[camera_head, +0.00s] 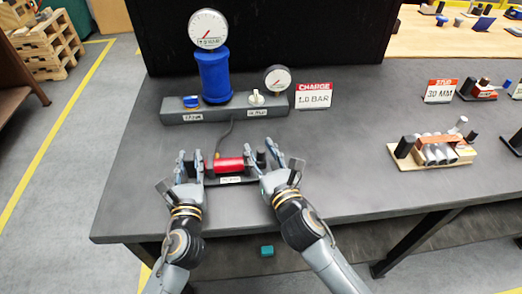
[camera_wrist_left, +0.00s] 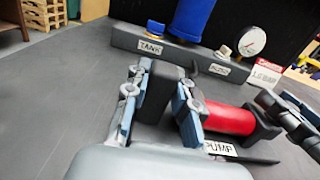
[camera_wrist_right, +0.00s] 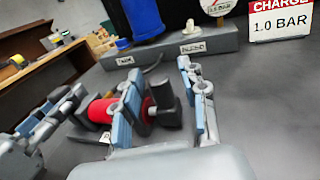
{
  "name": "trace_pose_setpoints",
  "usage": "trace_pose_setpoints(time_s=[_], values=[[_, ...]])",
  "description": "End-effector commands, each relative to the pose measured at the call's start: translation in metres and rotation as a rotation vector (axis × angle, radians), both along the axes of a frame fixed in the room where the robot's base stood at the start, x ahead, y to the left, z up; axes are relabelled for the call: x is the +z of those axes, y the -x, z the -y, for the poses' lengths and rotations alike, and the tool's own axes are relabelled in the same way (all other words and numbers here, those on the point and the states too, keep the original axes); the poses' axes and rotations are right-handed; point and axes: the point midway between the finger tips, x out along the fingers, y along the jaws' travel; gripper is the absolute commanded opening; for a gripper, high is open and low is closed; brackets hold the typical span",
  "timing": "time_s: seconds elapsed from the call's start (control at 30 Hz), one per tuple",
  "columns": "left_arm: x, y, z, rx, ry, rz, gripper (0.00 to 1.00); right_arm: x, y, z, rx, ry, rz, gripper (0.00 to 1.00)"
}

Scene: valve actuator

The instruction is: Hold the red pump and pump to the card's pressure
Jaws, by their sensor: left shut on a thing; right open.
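The red pump (camera_head: 229,165) lies on a dark base on the grey bench, with a PUMP label (camera_wrist_left: 219,149) in front. My left gripper (camera_head: 190,158) is shut on the black block (camera_wrist_left: 161,88) at the pump's left end. My right gripper (camera_head: 274,160) is open, its fingers on either side of the black handle (camera_wrist_right: 166,98) at the right end. A card (camera_head: 314,95) reads CHARGE 1.0 BAR. A large dial gauge (camera_head: 208,29) tops the blue tank (camera_head: 213,76). A small gauge (camera_head: 278,78) stands at right; its reading is too small to tell.
Behind the pump, a grey manifold (camera_head: 230,108) carries a blue knob (camera_head: 191,101) labelled TANK and a white knob (camera_head: 256,97). A dark hose (camera_head: 226,131) runs from it to the pump. A wooden board with cylinders (camera_head: 432,152) stands right; the bench between is clear.

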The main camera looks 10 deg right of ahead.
Motion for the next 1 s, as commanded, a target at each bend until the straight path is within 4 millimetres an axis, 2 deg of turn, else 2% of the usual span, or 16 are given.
trace_pose_setpoints(time_s=[0.17,0.4,0.7,1.0], values=[[0.002,0.0,0.0,-0.001,0.003,0.004,0.0,0.0,0.0,0.0,0.0,0.0,0.0,0.42],[0.002,0.0,0.0,-0.001,0.003,0.004,0.0,0.0,0.0,0.0,0.0,0.0,0.0,0.0],[0.002,0.0,0.0,0.0,0.003,0.004,0.0,0.0,0.0,0.004,0.0,0.003,0.001,0.0],[0.002,-0.001,-0.001,0.003,0.003,0.004,0.0,-0.001,-0.001,0.045,-0.002,0.006,0.001,0.0]])
